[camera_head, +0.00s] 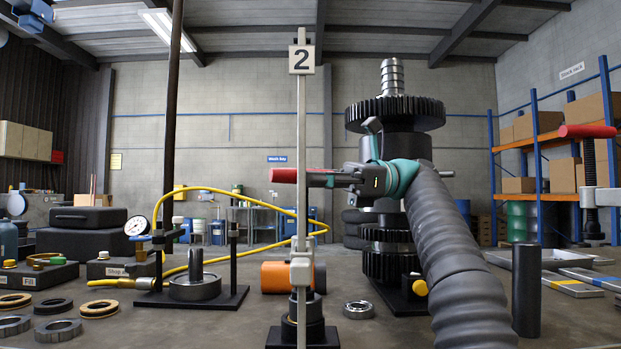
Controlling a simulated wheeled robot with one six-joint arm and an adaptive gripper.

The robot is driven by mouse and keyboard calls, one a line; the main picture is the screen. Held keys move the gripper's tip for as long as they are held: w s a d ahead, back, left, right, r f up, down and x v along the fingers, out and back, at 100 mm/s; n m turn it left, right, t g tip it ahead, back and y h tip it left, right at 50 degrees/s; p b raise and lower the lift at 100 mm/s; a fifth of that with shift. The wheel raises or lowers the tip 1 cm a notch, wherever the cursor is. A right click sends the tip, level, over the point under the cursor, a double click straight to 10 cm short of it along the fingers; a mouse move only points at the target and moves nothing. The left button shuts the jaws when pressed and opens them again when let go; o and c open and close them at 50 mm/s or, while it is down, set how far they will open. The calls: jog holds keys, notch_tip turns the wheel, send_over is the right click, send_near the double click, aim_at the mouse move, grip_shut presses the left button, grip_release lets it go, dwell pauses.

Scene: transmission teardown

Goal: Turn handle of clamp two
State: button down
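My gripper (325,178), dark with a teal wrist, comes in from the right and lies level with the handle, just right of the bar. Its fingertips overlap the handle's line in this view. The bar and the gripper's own body hide whether the fingers touch or close on the handle.
A tall gear stack (396,112) stands close behind my wrist. A second red-handled clamp (588,131) is at the right edge. A dark cylinder (526,290) stands at front right. A yellow hose (250,195) loops behind the bar. An orange cylinder (274,277) lies by the foot.

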dwell(0.3)
jog(key=c, duration=1)
grip_release()
jog(key=shift+s+m+t+y, duration=0.15)
jog(key=shift+m+t+y, duration=0.2)
jog(key=shift+t, duration=0.35)
